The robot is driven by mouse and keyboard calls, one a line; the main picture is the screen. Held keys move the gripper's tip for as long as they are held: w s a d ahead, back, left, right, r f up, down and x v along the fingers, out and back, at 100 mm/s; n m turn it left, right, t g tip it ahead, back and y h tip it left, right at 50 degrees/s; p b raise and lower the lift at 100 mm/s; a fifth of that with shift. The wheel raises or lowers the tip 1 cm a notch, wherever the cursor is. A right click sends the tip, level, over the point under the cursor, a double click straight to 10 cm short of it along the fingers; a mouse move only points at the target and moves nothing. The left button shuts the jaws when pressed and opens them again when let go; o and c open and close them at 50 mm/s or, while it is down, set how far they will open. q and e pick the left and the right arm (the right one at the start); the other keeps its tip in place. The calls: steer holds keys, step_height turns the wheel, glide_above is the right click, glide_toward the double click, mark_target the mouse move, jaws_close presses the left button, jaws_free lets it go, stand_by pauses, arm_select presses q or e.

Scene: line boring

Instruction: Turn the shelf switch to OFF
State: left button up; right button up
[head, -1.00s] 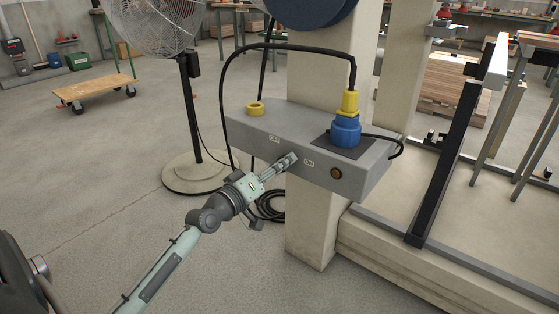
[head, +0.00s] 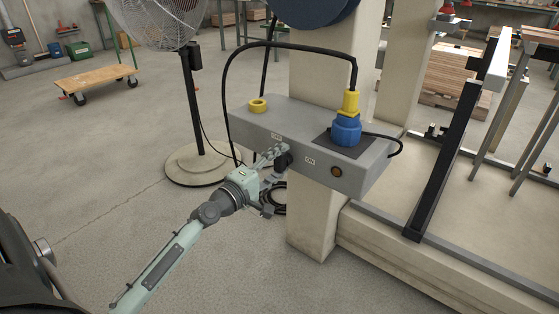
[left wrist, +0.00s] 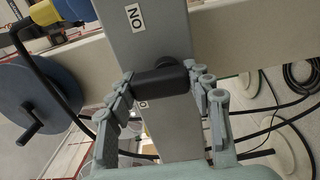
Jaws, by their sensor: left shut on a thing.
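The grey shelf (head: 240,119) on the pale column carries a black switch handle (head: 286,160) on its front face. An OFF label (head: 275,136) is to the handle's upper left and an ON label (head: 310,161) to its right. My left gripper (head: 276,155) is at the front face, shut on the handle. In the left wrist view the handle (left wrist: 160,81) lies crosswise between the two fingers. I cannot tell the switch's setting. My right gripper is out of view.
A blue plug with a yellow connector (head: 349,103) and black cable stands on the shelf's top, near a yellow ring (head: 257,105). A round indicator (head: 336,171) is on the front face. A pedestal fan (head: 190,95) stands behind left.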

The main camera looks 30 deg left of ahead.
arm_select(q)
steer(key=shift+n, duration=0.4)
steer(key=o, duration=1.2)
steer(key=shift+c, duration=0.2)
steer(key=shift+s, duration=0.1)
steer(key=s+a, duration=0.1)
steer(key=s, duration=1)
steer(key=shift+s, duration=0.35)
